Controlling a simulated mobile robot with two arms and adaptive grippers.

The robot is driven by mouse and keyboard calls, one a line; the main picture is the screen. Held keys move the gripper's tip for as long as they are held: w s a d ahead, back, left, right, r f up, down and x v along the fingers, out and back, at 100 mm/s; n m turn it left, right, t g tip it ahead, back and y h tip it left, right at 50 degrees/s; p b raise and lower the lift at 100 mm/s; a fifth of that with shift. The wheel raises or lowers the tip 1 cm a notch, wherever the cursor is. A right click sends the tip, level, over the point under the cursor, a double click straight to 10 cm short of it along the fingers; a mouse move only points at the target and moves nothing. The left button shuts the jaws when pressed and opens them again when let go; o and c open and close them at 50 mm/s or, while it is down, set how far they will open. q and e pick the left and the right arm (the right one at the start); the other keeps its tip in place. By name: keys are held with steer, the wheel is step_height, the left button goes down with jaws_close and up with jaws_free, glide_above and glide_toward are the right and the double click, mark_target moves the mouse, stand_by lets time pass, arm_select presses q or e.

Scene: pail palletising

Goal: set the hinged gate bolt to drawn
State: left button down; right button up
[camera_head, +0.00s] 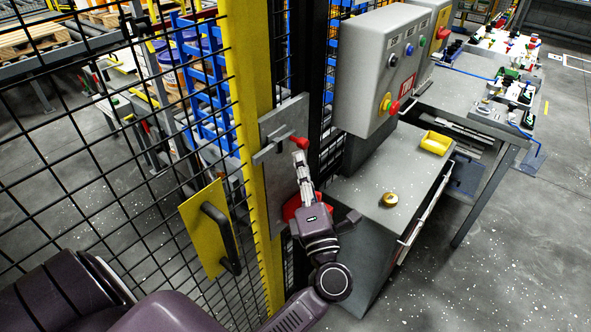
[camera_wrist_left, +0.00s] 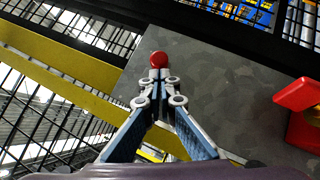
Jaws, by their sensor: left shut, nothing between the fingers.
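The gate bolt is a grey bar (camera_head: 268,152) on a grey metal plate (camera_head: 280,190) at the yellow post. Its red knob (camera_head: 301,143) is at the bar's right end; the wrist view also shows the knob (camera_wrist_left: 159,60). My left gripper (camera_head: 300,160) is shut and empty, with its fingertips right by the knob. In the wrist view the closed fingers (camera_wrist_left: 157,82) point at the knob and partly overlap its lower side. I cannot tell whether they touch it. My right gripper is not in view.
A red part (camera_head: 291,207) sits low on the plate, beside my left wrist. A yellow panel with a black handle (camera_head: 220,235) is on the mesh gate. A grey control box (camera_head: 375,70) and a cabinet (camera_head: 400,180) stand to the right. Open floor lies at lower right.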

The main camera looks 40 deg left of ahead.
arm_select(q)
steer(key=shift+w, duration=0.15)
steer(key=w+b, duration=0.2)
steer(key=w, duration=0.3)
steer(key=shift+w+d, duration=0.2)
stand_by(0.4)
